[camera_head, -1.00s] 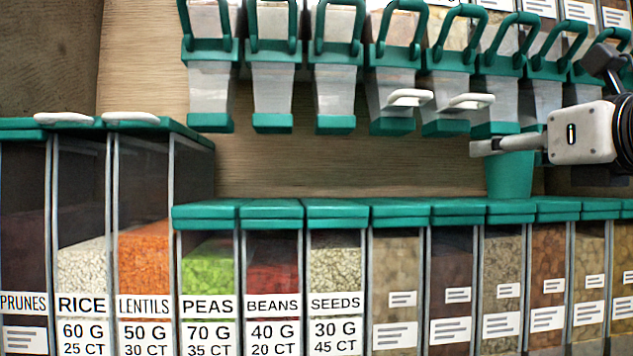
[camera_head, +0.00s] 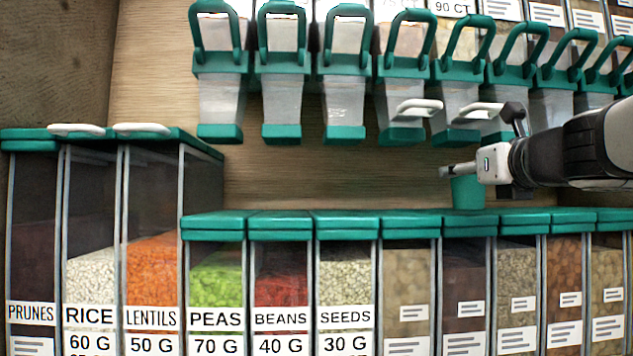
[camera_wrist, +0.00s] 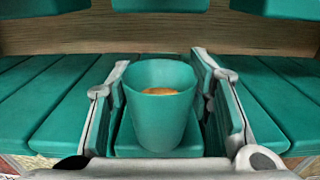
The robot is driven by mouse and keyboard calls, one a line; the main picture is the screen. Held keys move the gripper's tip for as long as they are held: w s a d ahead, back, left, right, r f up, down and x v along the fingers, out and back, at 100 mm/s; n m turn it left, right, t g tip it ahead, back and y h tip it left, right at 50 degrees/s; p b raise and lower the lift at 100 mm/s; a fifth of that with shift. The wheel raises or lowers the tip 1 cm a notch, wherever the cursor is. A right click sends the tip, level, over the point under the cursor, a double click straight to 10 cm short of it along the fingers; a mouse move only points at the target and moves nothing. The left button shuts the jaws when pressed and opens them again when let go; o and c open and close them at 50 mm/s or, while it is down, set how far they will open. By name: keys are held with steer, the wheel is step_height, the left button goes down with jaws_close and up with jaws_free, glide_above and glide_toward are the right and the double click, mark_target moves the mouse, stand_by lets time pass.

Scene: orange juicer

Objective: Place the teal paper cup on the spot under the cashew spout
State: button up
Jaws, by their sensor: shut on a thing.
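The teal paper cup (camera_head: 468,193) is held upright in my gripper (camera_head: 460,169), just above the teal lids of the lower bins. In the wrist view the cup (camera_wrist: 158,128) sits between both fingers, with a small tan-orange patch inside it. A row of clear dispensers with teal spouts hangs above. The cup is below and slightly right of the fifth spout from the left (camera_head: 456,138). No cashew label is readable, so I cannot tell which spout is the cashew one.
Lower bins with teal lids (camera_head: 345,221) run along the front; taller bins (camera_head: 90,133) stand at the left. White tabs (camera_head: 418,106) stick out at two dispensers. The space between spouts and lids is narrow, with wooden wall (camera_head: 300,175) behind and clear room left of my gripper.

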mark_target(456, 179)
steer(key=w, duration=0.3)
steer(key=shift+w, duration=0.35)
steer(key=shift+w+d+f, duration=0.1)
steer(key=shift+f, duration=0.2)
steer(key=shift+b, duration=0.3)
steer(key=shift+f, duration=0.2)
steer(key=o, duration=1.3)
steer(key=shift+c, duration=0.2)
